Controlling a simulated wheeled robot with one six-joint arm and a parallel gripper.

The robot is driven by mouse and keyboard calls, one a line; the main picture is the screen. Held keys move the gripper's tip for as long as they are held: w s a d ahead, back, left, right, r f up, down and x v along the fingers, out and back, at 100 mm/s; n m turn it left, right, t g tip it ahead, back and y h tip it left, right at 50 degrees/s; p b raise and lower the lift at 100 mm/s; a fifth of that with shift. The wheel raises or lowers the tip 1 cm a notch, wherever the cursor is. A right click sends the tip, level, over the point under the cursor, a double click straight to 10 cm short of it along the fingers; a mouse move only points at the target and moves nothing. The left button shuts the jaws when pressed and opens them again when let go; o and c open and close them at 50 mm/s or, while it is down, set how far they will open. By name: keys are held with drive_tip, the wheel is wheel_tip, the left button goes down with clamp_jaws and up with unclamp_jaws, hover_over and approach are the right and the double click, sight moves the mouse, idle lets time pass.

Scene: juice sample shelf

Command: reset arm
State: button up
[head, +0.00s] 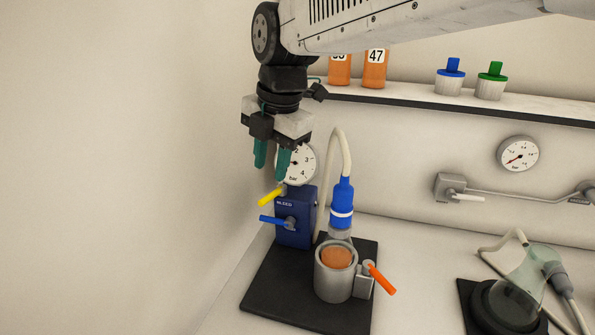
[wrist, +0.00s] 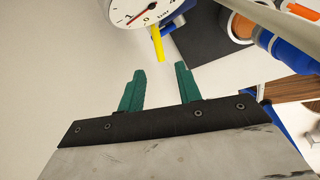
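My gripper (head: 271,160) hangs from my arm at the upper left in the head view, its teal fingers pointing down. The fingers are apart with nothing between them. In the wrist view my gripper (wrist: 158,82) also shows open and empty. It is in front of or beside a round pressure gauge (head: 297,164) and above a blue bleed box (head: 296,218) with a yellow lever (head: 271,197) and a blue lever (head: 273,220). In the wrist view the yellow lever (wrist: 158,44) lies beyond the fingertips; I see no clear contact.
A metal cup (head: 334,283) with orange content stands on a black mat (head: 270,290), beside an orange lever (head: 381,279). A blue nozzle (head: 342,203) with a hose is above it. Orange bottles (head: 374,70) and capped jars (head: 450,80) stand on the shelf (head: 430,97).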

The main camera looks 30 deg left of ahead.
drive_tip(key=shift+d+r, duration=0.1)
drive_tip(key=shift+r, duration=0.4)
